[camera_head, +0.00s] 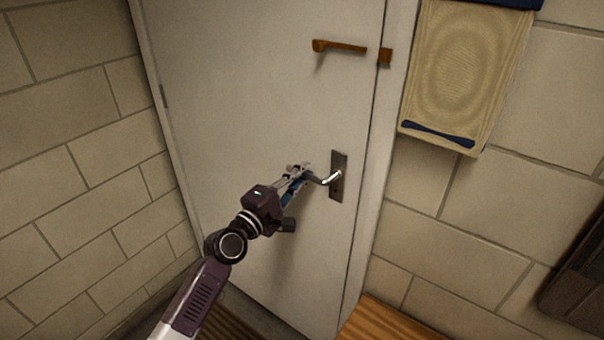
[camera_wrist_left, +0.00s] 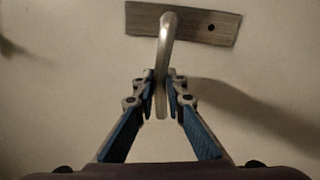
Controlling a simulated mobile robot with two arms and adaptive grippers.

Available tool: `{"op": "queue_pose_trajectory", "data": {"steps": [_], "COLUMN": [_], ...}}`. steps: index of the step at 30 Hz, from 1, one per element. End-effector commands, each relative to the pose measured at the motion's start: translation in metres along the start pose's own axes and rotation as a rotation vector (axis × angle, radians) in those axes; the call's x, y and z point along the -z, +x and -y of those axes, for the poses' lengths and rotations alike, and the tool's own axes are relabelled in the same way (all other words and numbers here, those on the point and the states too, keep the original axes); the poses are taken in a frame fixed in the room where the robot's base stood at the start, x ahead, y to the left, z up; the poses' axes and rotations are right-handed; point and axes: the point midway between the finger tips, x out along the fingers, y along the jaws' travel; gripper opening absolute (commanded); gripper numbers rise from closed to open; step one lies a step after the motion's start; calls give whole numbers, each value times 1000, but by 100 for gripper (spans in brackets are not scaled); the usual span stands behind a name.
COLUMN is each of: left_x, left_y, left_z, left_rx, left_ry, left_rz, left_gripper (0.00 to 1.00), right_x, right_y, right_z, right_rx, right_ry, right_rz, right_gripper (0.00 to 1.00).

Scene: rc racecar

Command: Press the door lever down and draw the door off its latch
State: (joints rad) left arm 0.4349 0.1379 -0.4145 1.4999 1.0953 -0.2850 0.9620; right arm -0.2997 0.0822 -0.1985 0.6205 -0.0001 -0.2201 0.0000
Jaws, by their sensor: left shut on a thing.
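The white door (camera_head: 250,80) stands in its frame and looks closed. Its silver lever (camera_head: 332,178) comes out of a dark metal plate (camera_head: 338,160) near the door's right edge and points left, about level. My left gripper (camera_head: 305,178) is at the lever's free end. In the left wrist view the lever (camera_wrist_left: 165,45) runs down from its plate (camera_wrist_left: 225,27) between the two blue-padded fingers of the gripper (camera_wrist_left: 161,95), which are shut on it. My right gripper is not in view.
A brass-coloured latch bar (camera_head: 340,46) sits higher on the door, with a small catch (camera_head: 385,57) on the frame. A beige towel (camera_head: 465,70) hangs right of the door. Block walls stand on both sides. A dark object (camera_head: 580,270) is at the right edge. Wooden floor (camera_head: 385,322) shows below.

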Motion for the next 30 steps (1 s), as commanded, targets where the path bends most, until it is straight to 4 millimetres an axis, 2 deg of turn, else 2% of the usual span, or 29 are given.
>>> {"op": "queue_pose_trajectory", "data": {"steps": [16, 30], "left_x": [1, 0], "left_y": [0, -2], "left_z": [3, 24], "left_rx": [-1, -2], "left_ry": [-48, -378], "left_rz": [-4, -28], "left_gripper": [0, 0], "right_x": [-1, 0], "right_y": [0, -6], "right_z": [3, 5], "right_rx": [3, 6], "right_ry": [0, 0], "right_rz": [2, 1], "right_gripper": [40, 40]}}
